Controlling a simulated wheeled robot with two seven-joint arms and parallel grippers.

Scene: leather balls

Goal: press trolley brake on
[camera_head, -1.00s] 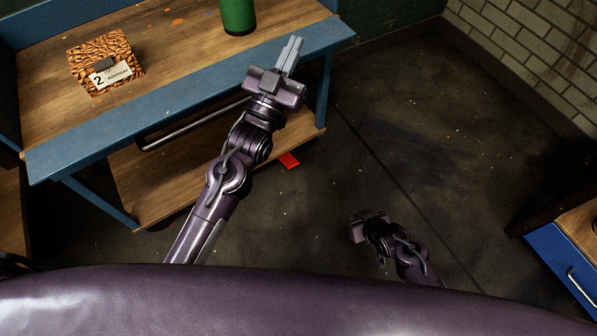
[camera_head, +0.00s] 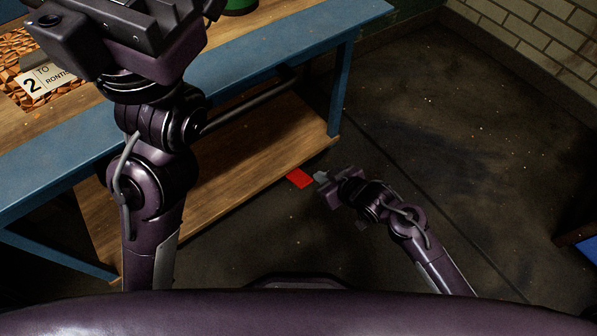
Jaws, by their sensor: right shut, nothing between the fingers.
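The trolley (camera_head: 270,72) has a blue frame, a wooden top and a lower wooden shelf. A flat red pedal (camera_head: 300,178), which looks like its brake, sits low by the shelf's right edge, near the floor. My right gripper (camera_head: 321,177) is shut and empty.
A patterned box (camera_head: 12,48) with a label marked 2 and a green cylinder (camera_head: 240,5) stand on the trolley top, partly hidden or cut off. Dark floor (camera_head: 430,130) is open to the right.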

